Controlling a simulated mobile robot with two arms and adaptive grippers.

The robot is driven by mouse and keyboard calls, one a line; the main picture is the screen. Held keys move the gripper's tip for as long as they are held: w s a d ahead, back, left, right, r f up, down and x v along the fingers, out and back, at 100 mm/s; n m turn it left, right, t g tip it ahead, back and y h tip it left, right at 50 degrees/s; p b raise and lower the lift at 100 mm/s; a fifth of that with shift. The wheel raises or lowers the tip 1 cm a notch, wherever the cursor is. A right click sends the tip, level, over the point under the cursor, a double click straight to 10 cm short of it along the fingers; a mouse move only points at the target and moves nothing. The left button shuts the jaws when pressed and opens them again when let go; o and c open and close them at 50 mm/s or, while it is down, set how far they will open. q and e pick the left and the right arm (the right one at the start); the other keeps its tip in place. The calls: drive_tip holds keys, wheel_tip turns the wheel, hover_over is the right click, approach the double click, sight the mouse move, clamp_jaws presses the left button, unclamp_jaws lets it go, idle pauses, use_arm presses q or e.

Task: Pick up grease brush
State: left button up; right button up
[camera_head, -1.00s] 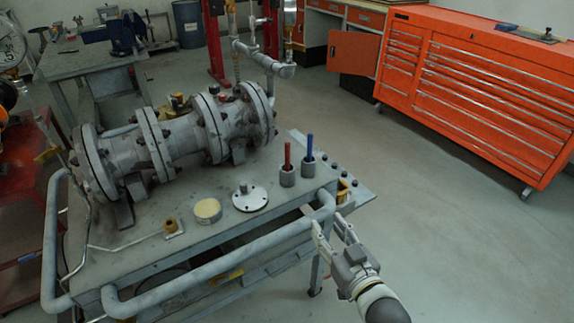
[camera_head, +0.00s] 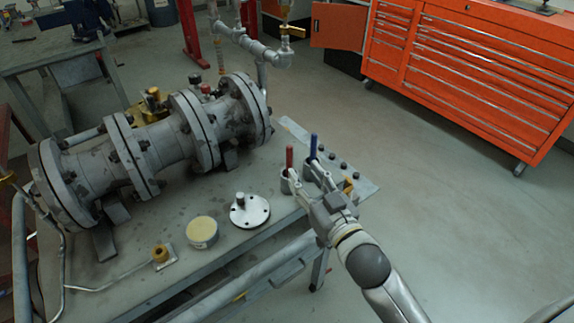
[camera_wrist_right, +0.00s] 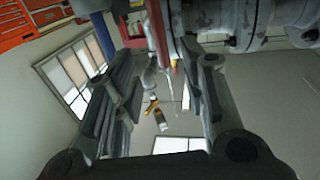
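Two upright handles stand in grey cups on the table: a red handle (camera_head: 289,156) and a blue handle (camera_head: 313,147). Only the handles show, so I cannot tell which one is the grease brush. My right gripper (camera_head: 303,174) is open at the cups, its fingers partly covering them. In the right wrist view, the red handle (camera_wrist_right: 157,30) shows between the spread fingers, nearer their tips. The blue handle (camera_wrist_right: 102,36) shows at the left, beside the left finger. I cannot tell whether a finger touches either handle. My left gripper is out of view.
A large flanged valve body (camera_head: 155,150) fills the table's left and back. A round flange disc (camera_head: 250,211) and a round tin (camera_head: 202,232) sit left of the cups. Small dark knobs (camera_head: 344,165) line the right edge. An orange tool cabinet (camera_head: 470,70) stands beyond open floor.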

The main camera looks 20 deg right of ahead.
sight(291, 158)
drive_tip(key=w, duration=0.4)
drive_tip(key=shift+a, duration=0.35)
drive_tip(key=w, duration=0.4)
drive_tip(key=shift+w+a+p, duration=0.15)
drive_tip(key=shift+a+p, duration=0.25)
clamp_jaws()
